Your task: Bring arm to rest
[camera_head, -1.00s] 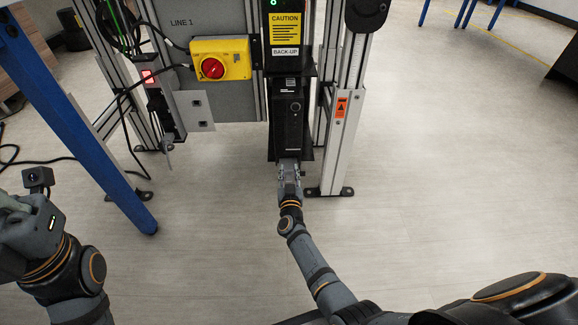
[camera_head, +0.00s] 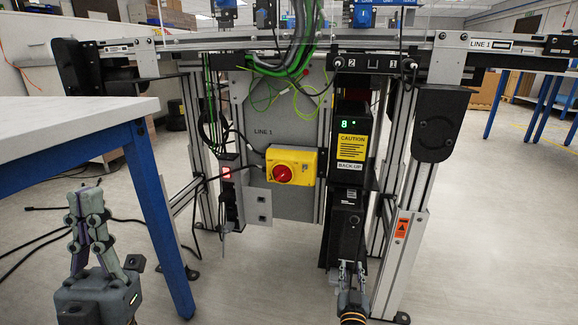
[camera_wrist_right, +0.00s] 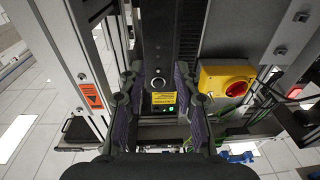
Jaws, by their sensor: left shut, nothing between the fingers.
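My left gripper (camera_head: 87,198) stands upright at the lower left of the head view, its fingers shut and empty, in front of the white-topped table. My right gripper (camera_head: 348,270) is at the lower end of the black back-up unit (camera_head: 346,228) under the conveyor. In the right wrist view the fingers of my right gripper (camera_wrist_right: 160,88) are spread apart. I cannot tell whether the fingers touch the unit.
A white table (camera_head: 60,140) with blue legs is close to my left gripper. A yellow switch box (camera_head: 291,166) with a red knob and hanging cables are left of the unit. A metal post (camera_head: 400,245) stands to its right. Open floor lies at the far right.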

